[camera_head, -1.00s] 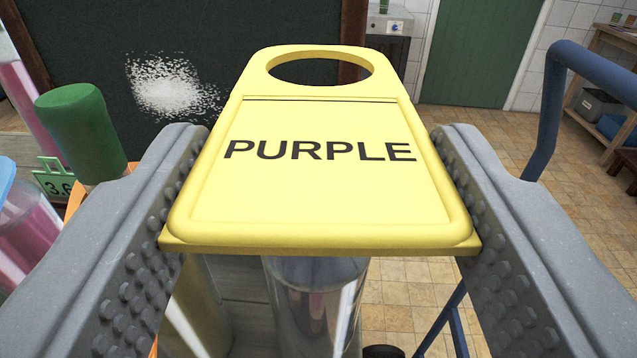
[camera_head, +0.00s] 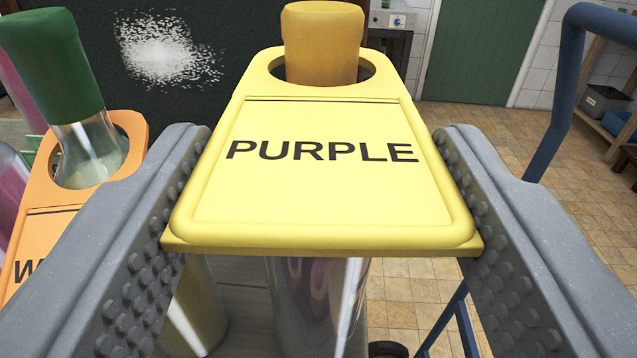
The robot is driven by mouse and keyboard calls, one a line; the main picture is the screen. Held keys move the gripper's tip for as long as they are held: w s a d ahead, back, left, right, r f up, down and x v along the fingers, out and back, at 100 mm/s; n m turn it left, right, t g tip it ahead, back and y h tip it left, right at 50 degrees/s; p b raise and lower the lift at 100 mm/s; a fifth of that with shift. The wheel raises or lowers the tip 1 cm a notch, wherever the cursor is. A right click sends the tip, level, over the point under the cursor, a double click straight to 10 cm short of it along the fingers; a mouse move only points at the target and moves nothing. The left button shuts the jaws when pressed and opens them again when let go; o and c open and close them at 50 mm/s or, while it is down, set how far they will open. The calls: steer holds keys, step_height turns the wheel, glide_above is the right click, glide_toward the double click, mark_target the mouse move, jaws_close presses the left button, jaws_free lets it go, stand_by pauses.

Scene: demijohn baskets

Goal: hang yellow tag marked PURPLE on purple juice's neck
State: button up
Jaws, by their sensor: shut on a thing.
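My gripper (camera_head: 320,215) is shut on the side edges of the yellow tag marked PURPLE (camera_head: 320,195) and holds it nearly flat, ring end forward. An amber-orange cap (camera_head: 322,40) stands up through the tag's ring, which is around the cap's lower part. The neck below it is hidden by the tag. A glass bottle (camera_head: 318,305) shows below the tag's near edge, with dark and purplish tones in the glass. I cannot tell the colour of its juice.
At left, a green-capped bottle (camera_head: 50,60) has an orange tag (camera_head: 45,220) around its neck. A pale yellowish bottle (camera_head: 195,310) stands below, partly hidden. A blue rail (camera_head: 560,110) rises at right over tiled floor. A dark board (camera_head: 220,30) stands behind.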

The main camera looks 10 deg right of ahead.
steer(key=shift+f, duration=0.3)
steer(key=o, duration=1)
steer(key=shift+o, duration=0.2)
steer(key=shift+s, duration=0.1)
steer(key=b+v, duration=0.1)
steer(key=v, duration=1.2)
steer(key=shift+s, duration=0.25)
steer(key=shift+a+r, duration=0.15)
steer(key=shift+a, duration=0.05)
